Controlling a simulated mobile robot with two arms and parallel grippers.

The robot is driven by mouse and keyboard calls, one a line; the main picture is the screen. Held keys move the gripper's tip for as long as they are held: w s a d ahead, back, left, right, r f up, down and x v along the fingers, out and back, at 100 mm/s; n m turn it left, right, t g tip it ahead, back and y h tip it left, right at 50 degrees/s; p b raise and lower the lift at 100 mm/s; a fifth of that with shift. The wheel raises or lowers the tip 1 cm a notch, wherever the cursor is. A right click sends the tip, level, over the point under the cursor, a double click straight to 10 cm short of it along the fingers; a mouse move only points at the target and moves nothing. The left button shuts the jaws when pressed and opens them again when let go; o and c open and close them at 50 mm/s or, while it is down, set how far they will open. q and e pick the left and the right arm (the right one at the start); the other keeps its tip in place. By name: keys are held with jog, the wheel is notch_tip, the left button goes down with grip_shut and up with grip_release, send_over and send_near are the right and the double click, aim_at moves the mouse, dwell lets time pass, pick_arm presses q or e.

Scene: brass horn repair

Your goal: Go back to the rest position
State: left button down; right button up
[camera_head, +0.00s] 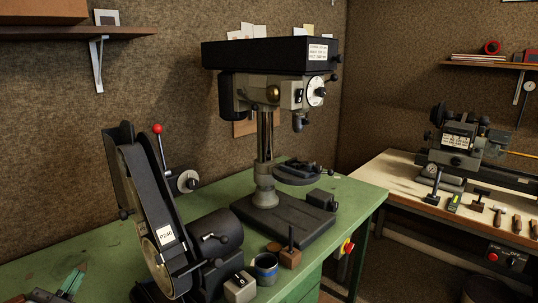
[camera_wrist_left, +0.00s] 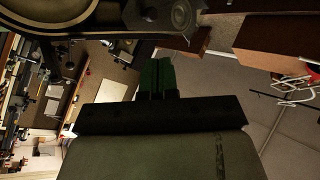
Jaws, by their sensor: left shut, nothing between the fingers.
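My left gripper (camera_head: 74,273) shows at the bottom left corner of the head view, its green fingers low over the left part of the green bench (camera_head: 97,243). In the left wrist view its two green fingers (camera_wrist_left: 157,72) lie together, shut and empty. Nothing touches the fingertips that I can make out. My right gripper is in neither view.
A belt sander (camera_head: 145,205) stands right of my left gripper. Behind it is a drill press (camera_head: 265,140). A second bench (camera_head: 400,185) with a lathe stands right, beyond a floor gap.

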pick_arm(q)
jog(key=s+d+f+n+g+y, duration=0.2)
jog(key=s+d+f+n+g, duration=0.15)
jog(key=s+f+g, duration=0.5)
jog(key=s+d+f+n+g+y, duration=0.1)
jog(key=s+d+f+n+g, duration=0.3)
jog(key=f, duration=0.7)
jog(key=s+d+f+m+g+h, duration=0.15)
jog(key=s+d+f+g, duration=0.35)
jog(key=s+d, duration=0.5)
notch_tip(320, 180, down, 30)
jog(key=s+a+g+b, duration=0.1)
jog(key=b, duration=0.5)
jog(key=s+a+f+g+b, duration=0.1)
jog(key=s+a+f+b, duration=0.2)
jog(key=s+f, duration=1.3)
notch_tip(320, 180, down, 5)
jog(key=shift+s+a+r+b, duration=0.2)
jog(key=shift+s+b, duration=0.1)
jog(key=shift+b, duration=0.2)
